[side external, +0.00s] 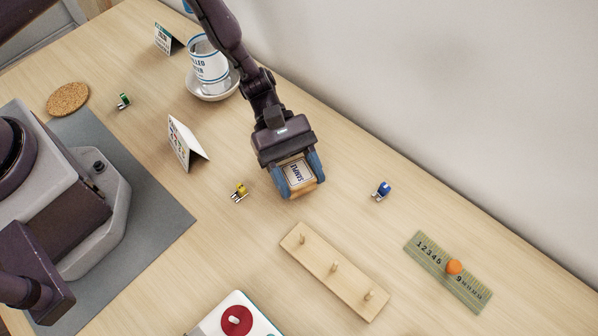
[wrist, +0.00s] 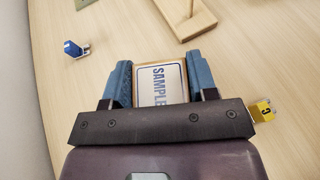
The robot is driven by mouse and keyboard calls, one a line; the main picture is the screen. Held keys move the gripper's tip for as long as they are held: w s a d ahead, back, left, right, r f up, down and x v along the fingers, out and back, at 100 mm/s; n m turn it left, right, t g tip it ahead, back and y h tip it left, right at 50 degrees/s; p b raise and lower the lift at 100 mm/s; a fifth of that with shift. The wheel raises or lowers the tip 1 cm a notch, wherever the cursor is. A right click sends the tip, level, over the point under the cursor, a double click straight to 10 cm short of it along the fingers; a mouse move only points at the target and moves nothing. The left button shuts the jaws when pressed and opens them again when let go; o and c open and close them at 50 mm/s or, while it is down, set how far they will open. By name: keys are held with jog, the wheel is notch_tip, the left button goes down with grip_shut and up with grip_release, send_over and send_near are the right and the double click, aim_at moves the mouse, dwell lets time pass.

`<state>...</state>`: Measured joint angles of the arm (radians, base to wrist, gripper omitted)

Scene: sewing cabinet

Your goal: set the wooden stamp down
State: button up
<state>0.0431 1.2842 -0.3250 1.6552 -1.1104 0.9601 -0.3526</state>
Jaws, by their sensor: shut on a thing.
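The wooden stamp (side external: 300,175) has a pale wooden body and a white label reading SAMPLE. My gripper (side external: 298,181) is shut on it, with one blue finger on each side. In the wrist view the stamp (wrist: 161,84) sits between the fingers of my gripper (wrist: 160,82), label facing the camera. The stamp's underside is hidden, so I cannot tell whether it touches the table (side external: 360,150).
A yellow clip (side external: 240,191) lies left of the stamp and a blue clip (side external: 382,189) right of it. A pegged wooden board (side external: 318,262) lies in front. A ruler (side external: 430,258) with an orange ball (side external: 454,267) is at right. A folded card (side external: 182,142) stands left.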

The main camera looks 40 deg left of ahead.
jog(key=o, duration=0.9)
jog(key=shift+f, duration=0.1)
jog(key=shift+r, duration=0.2)
jog(key=v, duration=0.7)
jog(key=shift+w+a, duration=0.1)
jog(key=shift+a, duration=0.15)
jog(key=shift+r, duration=0.15)
jog(key=s+a+r+m+t+y, duration=0.3)
jog(key=a+r+m+y, duration=0.3)
jog(key=r, duration=0.7)
jog(key=s+a+r+m+t+y, duration=0.4)
jog(key=a+r, duration=0.4)
jog(key=r, duration=0.5)
jog(key=s+a+r+m+t, duration=0.1)
jog(key=s+a, duration=0.1)
jog(key=s+a+r+m+t+y, duration=0.1)
jog(key=s+a+r, duration=0.1)
jog(key=s, duration=0.1)
jog(key=s+a+r+m+t+y, duration=0.1)
jog(key=s+a, duration=0.1)
jog(key=shift+s+a+r+t, duration=0.1)
jog(key=shift+s+r+t, duration=0.05)
jog(key=shift+r+t, duration=0.15)
